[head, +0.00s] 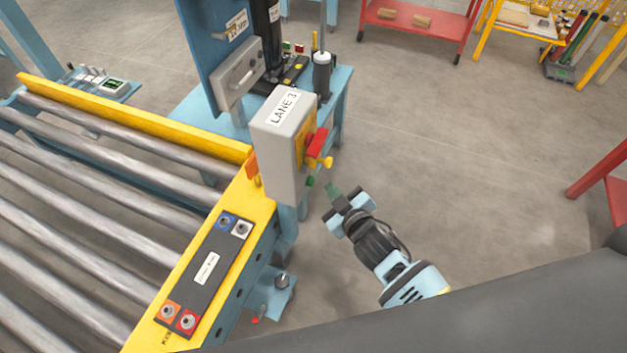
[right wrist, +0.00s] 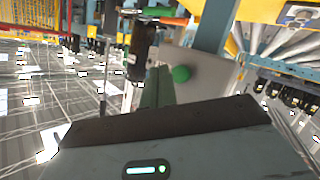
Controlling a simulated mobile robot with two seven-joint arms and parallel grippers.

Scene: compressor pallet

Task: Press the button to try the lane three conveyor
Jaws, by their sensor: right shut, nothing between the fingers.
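A grey control box (head: 285,140) labelled "LANE 3" stands at the end of the yellow conveyor rail in the head view. Its right face carries a red and yellow switch (head: 317,143) and, lower down, a green button (head: 310,181). My right gripper (head: 333,189) is shut and empty, just right of the green button with a small gap. In the right wrist view the green button (right wrist: 181,74) sticks out from the grey box face (right wrist: 212,76), just right of my shut fingers (right wrist: 157,86). My left gripper is not in view.
The roller conveyor (head: 90,190) fills the left, with a dark button panel (head: 205,270) on its yellow rail. A blue bench (head: 340,90) with a dark cylinder (head: 321,73) stands behind the box. A red cart (head: 415,30) is farther back.

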